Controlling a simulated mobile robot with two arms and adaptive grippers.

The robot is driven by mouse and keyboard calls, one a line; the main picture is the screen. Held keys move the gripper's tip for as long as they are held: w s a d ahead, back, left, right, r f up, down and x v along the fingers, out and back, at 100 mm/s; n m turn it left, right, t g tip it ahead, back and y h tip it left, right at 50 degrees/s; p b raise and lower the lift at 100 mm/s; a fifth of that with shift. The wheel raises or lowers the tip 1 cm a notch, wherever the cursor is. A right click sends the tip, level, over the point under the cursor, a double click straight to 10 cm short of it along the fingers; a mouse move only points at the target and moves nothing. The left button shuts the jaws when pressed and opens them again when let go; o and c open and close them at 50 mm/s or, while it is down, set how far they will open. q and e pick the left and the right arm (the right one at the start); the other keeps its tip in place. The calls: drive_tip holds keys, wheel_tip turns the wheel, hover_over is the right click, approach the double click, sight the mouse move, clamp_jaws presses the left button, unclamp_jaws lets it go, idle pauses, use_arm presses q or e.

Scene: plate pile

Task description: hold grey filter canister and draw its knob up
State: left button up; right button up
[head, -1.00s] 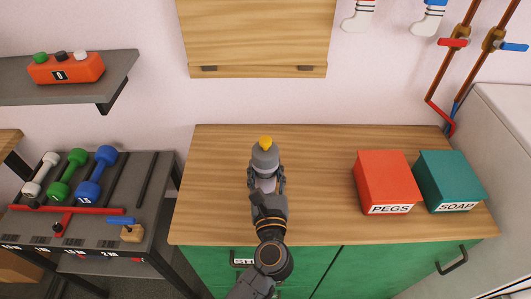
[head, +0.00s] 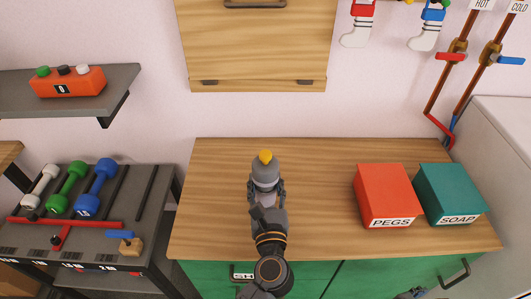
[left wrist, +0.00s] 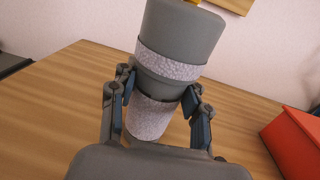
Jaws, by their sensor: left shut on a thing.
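The grey filter canister (head: 265,173) stands upright over the wooden worktop, with its yellow knob (head: 265,156) on top. In the left wrist view the canister (left wrist: 180,38) shows pale speckled bands, and the knob is almost wholly cut off at the top edge. My left gripper (head: 266,188) is shut on the canister from the front, with a finger on each side; it also shows in the left wrist view (left wrist: 160,100). A small dark part at the bottom right edge of the head view may be my right gripper (head: 413,293); its fingers cannot be made out.
A red PEGS box (head: 386,194) and a teal SOAP box (head: 450,193) stand on the right of the worktop (head: 215,200). A rack with dumbbells (head: 96,187) is at the left. The worktop between canister and PEGS box is clear.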

wheel_tip(320, 180, up, 8)
drive_tip(key=n+h, duration=0.1)
drive_tip(key=w+a+r+n+t+y, duration=0.2)
drive_tip(key=w+a+r+n+t, duration=0.1)
drive_tip(key=w+r+n+t, duration=0.85)
drive_tip(key=n+t+y, duration=0.2)
drive_tip(key=n+y, duration=0.3)
drive_tip(key=y, duration=1.2)
approach(268, 159)
drive_tip(key=shift+g, duration=0.25)
drive_tip(key=x, duration=1.1)
drive_tip(key=shift+w+r, duration=0.2)
clamp_jaws()
